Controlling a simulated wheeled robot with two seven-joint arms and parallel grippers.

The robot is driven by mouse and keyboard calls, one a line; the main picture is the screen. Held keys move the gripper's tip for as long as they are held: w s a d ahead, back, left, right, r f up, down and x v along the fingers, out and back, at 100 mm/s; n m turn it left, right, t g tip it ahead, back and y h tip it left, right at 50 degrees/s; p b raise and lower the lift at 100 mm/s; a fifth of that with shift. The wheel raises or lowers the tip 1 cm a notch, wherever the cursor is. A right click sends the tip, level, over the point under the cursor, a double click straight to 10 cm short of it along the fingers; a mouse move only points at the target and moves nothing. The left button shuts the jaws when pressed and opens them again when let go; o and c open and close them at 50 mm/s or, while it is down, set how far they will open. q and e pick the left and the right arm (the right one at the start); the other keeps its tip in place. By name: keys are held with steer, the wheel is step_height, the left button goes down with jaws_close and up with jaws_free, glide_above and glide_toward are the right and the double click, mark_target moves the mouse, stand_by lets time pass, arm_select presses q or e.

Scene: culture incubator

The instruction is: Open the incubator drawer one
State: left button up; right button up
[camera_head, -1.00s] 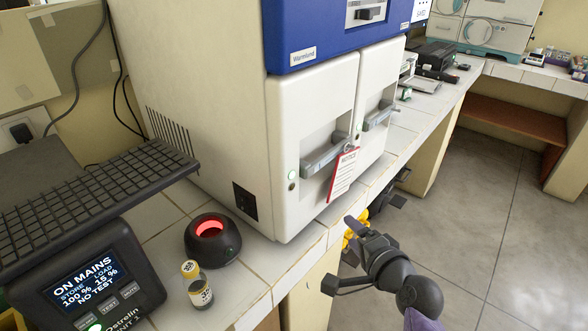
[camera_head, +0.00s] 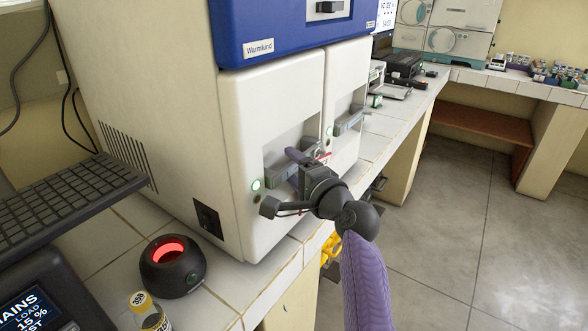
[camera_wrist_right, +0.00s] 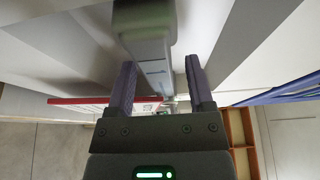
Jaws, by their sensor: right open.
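The white incubator with a blue upper panel (camera_head: 300,38) has two white fronts side by side. The nearer front (camera_head: 262,108) carries a grey bar handle (camera_head: 277,179), and the farther front (camera_head: 350,88) has a similar handle (camera_head: 350,122). Both fronts look closed. My right gripper (camera_head: 298,166) is at the nearer handle, partly covering it. In the right wrist view the grey handle (camera_wrist_right: 150,45) runs between the fingers of my open right gripper (camera_wrist_right: 160,68). Firm contact cannot be told. My left gripper is not in view.
A red-edged notice shows at the handle (camera_wrist_right: 80,101). Open floor (camera_head: 455,235) lies to the right.

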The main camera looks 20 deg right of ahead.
jaws_close()
stand_by(0.6)
steer(key=shift+f, duration=0.1)
stand_by(0.3)
